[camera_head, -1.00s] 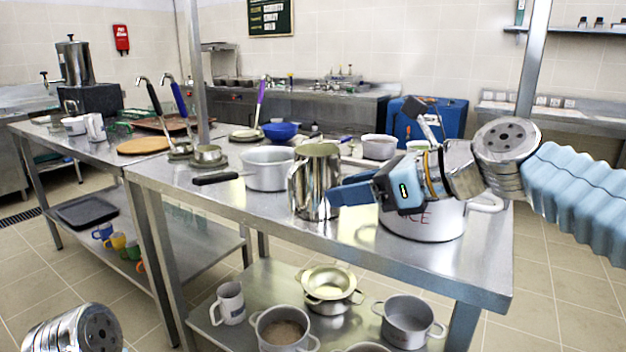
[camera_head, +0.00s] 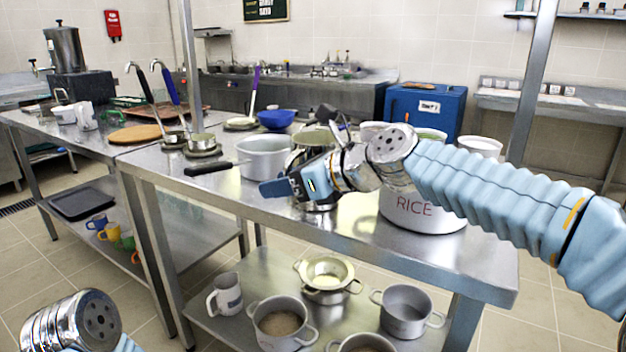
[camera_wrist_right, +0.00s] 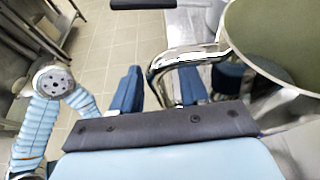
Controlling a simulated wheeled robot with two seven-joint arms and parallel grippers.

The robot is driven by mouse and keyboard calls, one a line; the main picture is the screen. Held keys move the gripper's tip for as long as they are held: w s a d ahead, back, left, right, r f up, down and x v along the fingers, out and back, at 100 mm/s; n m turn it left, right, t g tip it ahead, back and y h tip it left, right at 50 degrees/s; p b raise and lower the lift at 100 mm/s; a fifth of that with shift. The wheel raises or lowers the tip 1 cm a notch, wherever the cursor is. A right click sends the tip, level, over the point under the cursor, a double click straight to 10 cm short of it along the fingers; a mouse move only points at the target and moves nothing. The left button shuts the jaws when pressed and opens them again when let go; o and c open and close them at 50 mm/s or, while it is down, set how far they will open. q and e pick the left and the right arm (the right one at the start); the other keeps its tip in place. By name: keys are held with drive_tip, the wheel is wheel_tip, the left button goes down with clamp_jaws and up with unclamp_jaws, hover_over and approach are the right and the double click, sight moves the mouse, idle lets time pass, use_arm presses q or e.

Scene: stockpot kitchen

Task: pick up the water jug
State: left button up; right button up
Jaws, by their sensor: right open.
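The water jug is a shiny steel jug (camera_head: 315,138) standing on the steel table, partly hidden behind my right gripper in the head view. In the right wrist view, the jug's wide round mouth (camera_wrist_right: 285,40) fills the upper right, and its curved handle reaches left toward my fingers. My right gripper (camera_head: 284,188) is at the handle side of the jug. In the wrist view its blue fingers (camera_wrist_right: 160,88) are apart, and the bend of the handle shows between them. I cannot tell whether they touch it. My left gripper is out of view; only part of my left arm shows.
A large pot marked RICE (camera_head: 420,213) stands to the right, under my right arm. The table's front edge is clear. Several pots and a mug (camera_head: 226,295) stand on the lower shelf (camera_head: 255,262).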

drive_tip(key=shift+w+a+f, duration=0.15)
drive_tip(key=shift+w+a, duration=0.05)
drive_tip(key=shift+a, duration=0.1)
drive_tip(key=shift+c, duration=0.3)
clamp_jaws()
wheel_tip(320, 180, up, 10)
drive_tip(key=p, duration=0.3)
drive_tip(key=shift+p, duration=0.35)
